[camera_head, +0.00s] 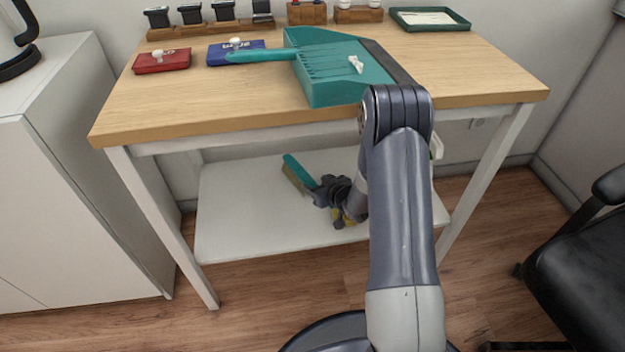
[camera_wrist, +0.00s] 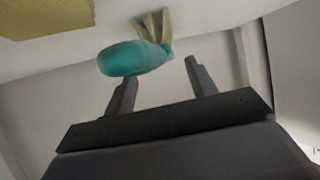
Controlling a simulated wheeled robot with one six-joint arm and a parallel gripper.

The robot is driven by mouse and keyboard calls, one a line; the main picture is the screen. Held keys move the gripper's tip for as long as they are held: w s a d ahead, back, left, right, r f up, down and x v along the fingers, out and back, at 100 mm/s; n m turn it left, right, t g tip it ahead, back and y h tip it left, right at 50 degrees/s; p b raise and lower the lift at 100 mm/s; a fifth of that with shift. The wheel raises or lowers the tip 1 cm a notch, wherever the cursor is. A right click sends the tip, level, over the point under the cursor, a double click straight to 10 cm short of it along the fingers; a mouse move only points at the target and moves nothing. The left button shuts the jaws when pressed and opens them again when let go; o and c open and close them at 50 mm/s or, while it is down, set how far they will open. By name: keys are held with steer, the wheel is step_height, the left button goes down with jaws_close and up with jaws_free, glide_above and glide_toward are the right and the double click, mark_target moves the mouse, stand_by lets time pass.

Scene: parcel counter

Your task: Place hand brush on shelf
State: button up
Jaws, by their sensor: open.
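The hand brush (camera_head: 296,170), teal with tan bristles, is at the lower shelf (camera_head: 240,215) of the wooden-topped table. It appears to rest on that white shelf board, bristles toward it, though the contact is not clear. My gripper (camera_head: 318,190) is low over the shelf, right by the near end of the brush. In the wrist view, the rounded teal end of the brush (camera_wrist: 135,58) shows just beyond and between the two spread fingers of my gripper (camera_wrist: 160,72). The fingers stand apart with nothing clamped between them.
A yellow item (camera_head: 345,220) is on the shelf, partly behind my arm. A black chair (camera_head: 580,275) stands at right. The shelf's left part is clear.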

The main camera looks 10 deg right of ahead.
steer(key=p+v, duration=0.2)
steer(key=v, duration=0.6)
steer(key=shift+s+d, duration=0.1)
steer(key=shift+s, duration=0.1)
